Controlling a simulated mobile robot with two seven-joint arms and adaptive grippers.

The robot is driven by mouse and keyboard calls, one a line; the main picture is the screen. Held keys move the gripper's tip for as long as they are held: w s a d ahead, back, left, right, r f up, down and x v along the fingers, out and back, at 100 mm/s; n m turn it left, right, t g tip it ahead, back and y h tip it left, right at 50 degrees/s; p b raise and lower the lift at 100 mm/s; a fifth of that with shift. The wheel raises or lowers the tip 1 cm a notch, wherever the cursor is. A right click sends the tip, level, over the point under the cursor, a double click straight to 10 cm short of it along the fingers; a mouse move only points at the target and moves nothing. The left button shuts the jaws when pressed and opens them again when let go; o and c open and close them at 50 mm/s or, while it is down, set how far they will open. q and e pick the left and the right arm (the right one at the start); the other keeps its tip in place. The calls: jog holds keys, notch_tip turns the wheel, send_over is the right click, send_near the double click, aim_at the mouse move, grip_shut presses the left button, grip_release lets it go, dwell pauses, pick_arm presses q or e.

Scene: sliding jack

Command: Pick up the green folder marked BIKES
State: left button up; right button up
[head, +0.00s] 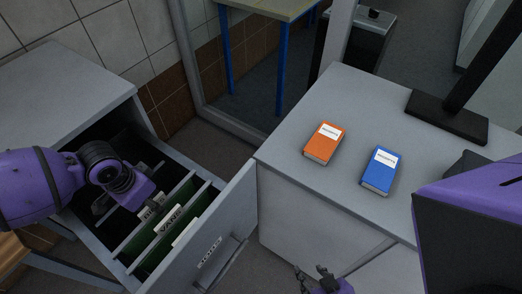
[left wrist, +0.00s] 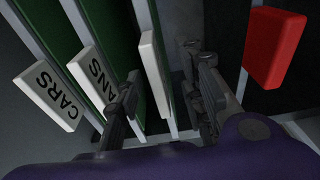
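An open drawer (head: 208,252) holds green hanging folders with white tabs. In the head view one tab reads VANS (head: 170,219); a tab beside it is partly hidden. In the left wrist view the tabs CARS (left wrist: 48,96) and VANS (left wrist: 93,80), its first letter covered, stand at left. A third white tab (left wrist: 155,82) is edge-on, its lettering not visible. My left gripper (left wrist: 163,108) is open inside the drawer, its fingers on either side of this third tab, apparently not closed on it. My right gripper (head: 312,271) is low at the bottom edge, seemingly open and empty.
A red object (left wrist: 275,46) is at the right in the left wrist view. An orange book (head: 324,144) and a blue book (head: 380,171) lie on the grey desk (head: 300,185), near a black monitor stand (head: 447,117). A blue-legged table (head: 256,60) stands behind.

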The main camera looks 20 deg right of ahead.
pick_arm(q)
notch_tip(320, 180, down, 6)
jog(key=shift+f, duration=0.2)
jog(key=shift+d, duration=0.1)
jog(key=shift+c, duration=0.4)
grip_shut()
